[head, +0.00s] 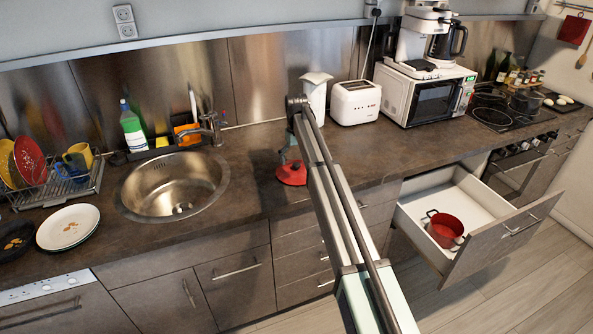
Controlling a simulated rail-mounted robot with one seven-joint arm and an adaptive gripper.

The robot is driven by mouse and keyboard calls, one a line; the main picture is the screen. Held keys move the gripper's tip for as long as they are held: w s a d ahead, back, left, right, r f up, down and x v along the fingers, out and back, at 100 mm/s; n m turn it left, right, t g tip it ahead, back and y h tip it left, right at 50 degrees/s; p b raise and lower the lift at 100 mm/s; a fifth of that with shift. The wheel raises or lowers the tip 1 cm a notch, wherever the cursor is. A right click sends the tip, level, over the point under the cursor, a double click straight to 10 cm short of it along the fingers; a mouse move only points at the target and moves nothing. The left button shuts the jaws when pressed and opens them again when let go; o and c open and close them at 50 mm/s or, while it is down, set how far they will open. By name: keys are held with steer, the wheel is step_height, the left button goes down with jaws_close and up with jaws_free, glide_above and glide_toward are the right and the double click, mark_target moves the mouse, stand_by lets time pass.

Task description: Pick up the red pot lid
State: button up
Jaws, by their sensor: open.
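The red pot lid (291,174) lies on the dark countertop, right of the sink, close to the counter's front half. My arm reaches over the counter and partly covers the view there. My gripper (286,158) is just above the lid, small and mostly hidden by the arm. It is open, and I cannot tell whether it touches the lid. A red pot (444,228) without a lid sits in the open drawer (420,207) at the lower right.
A round metal sink (148,202) is left of the lid, with a dish rack (60,188) and white plate (68,227) beyond. A white canister (316,96), toaster (355,103) and microwave (425,93) line the back. The counter right of my arm is clear.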

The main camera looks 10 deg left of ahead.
mark_target(297, 164)
steer(key=shift+f+p, duration=0.4)
steer(key=shift+f, duration=1.15)
jaws_close()
steer(key=shift+r, duration=0.1)
